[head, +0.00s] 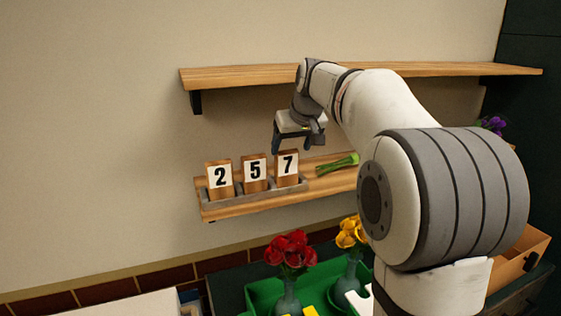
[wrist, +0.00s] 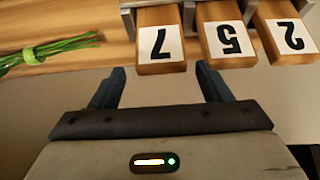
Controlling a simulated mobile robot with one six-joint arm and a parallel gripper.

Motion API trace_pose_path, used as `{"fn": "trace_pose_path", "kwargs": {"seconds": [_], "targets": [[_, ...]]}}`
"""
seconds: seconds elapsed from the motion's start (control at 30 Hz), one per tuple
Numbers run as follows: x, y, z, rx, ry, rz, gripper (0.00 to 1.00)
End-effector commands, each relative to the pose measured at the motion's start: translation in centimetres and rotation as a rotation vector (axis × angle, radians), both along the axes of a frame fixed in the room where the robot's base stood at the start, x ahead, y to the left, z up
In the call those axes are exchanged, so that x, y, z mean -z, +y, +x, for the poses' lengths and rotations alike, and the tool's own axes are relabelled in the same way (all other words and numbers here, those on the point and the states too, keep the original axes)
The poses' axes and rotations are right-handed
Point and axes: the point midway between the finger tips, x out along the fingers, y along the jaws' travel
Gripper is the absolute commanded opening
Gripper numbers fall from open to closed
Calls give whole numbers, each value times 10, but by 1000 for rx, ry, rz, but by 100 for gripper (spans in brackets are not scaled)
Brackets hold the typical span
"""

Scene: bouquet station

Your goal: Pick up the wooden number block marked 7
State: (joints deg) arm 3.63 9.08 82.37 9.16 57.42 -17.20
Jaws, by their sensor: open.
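The wooden block marked 7 (head: 287,166) stands upright at the right end of a row of three number blocks, in a grey holder (head: 228,195) on the lower wooden shelf. In the wrist view the 7 block (wrist: 160,43) appears upside down at the top middle. My gripper (head: 297,146) is open and empty, just above the 7 block in the head view. In the wrist view its two fingers (wrist: 160,85) are spread, with the 7 block beyond their tips. I see no contact with the block.
The block marked 5 (head: 255,172) stands directly beside the 7, and the block marked 2 (head: 219,178) is at the left end. Green stems (head: 338,164) lie right of the holder. An upper shelf (head: 240,76) is above. Red flowers (head: 290,249) and yellow flowers (head: 351,232) stand below.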

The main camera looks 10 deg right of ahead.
Motion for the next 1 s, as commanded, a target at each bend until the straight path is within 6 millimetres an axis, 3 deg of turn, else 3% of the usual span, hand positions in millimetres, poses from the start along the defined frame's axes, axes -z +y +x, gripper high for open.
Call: {"fn": "trace_pose_path", "kwargs": {"seconds": [0.13,0.63,0.9,1.0], "targets": [[4,1,11,-5,-4,1,71],[57,10,43,-5,-6,0,71],[62,11,45,-6,-7,0,71],[62,11,45,-6,-7,0,64]]}}
